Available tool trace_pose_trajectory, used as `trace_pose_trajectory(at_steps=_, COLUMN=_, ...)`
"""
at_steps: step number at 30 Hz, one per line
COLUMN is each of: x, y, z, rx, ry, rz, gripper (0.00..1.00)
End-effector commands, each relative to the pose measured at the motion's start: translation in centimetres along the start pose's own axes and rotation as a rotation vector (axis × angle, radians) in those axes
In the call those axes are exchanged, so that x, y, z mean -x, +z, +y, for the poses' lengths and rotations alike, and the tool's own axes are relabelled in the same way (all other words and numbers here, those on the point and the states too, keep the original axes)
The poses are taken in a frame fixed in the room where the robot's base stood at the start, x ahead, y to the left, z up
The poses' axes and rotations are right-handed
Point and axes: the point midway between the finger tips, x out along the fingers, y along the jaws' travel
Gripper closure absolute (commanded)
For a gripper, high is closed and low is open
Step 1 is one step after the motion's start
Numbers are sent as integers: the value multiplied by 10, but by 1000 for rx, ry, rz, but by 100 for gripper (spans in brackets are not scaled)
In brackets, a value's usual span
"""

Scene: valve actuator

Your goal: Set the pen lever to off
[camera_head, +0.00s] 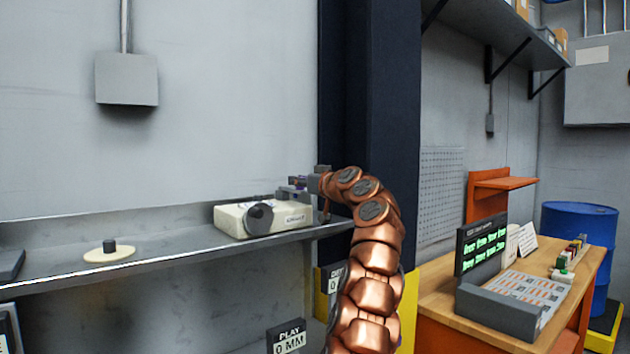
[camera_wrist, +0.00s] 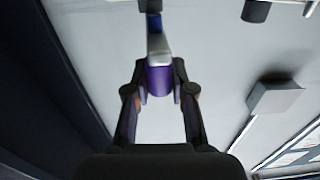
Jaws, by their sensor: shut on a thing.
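A cream box-shaped device (camera_head: 283,217) with a dark round knob (camera_head: 260,217) on its front sits on the grey wall shelf. My gripper (camera_head: 300,184) is above the device's back right corner, reaching in from the right. In the wrist view my gripper (camera_wrist: 158,88) is shut on a purple rounded piece, which looks like the pen lever (camera_wrist: 159,80). A grey-blue bar runs from this piece up and away from the fingers. A bit of purple also shows at the fingers in the head view. The lever's markings and exact setting are too small to read.
The shelf (camera_head: 170,262) holds a cream disc with a dark knob (camera_head: 109,249) to the left. A dark blue column (camera_head: 368,90) stands behind my arm. A wooden bench (camera_head: 450,310) with a display and a blue drum (camera_head: 578,228) are at the right.

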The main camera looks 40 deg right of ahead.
Motion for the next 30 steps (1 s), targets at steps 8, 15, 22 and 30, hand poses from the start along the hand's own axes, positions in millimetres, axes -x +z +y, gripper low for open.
trace_pose_trajectory(at_steps=8, x=-2, y=-2, z=2, rx=1, ry=-4, rz=4, gripper=100)
trace_pose_trajectory(at_steps=15, x=-2, y=-2, z=2, rx=1, ry=-5, rz=5, gripper=100)
trace_pose_trajectory(at_steps=22, x=-2, y=-2, z=3, rx=1, ry=-4, rz=4, gripper=72)
trace_pose_trajectory(at_steps=30, x=-3, y=-1, z=1, rx=0, ry=-7, rz=2, gripper=51)
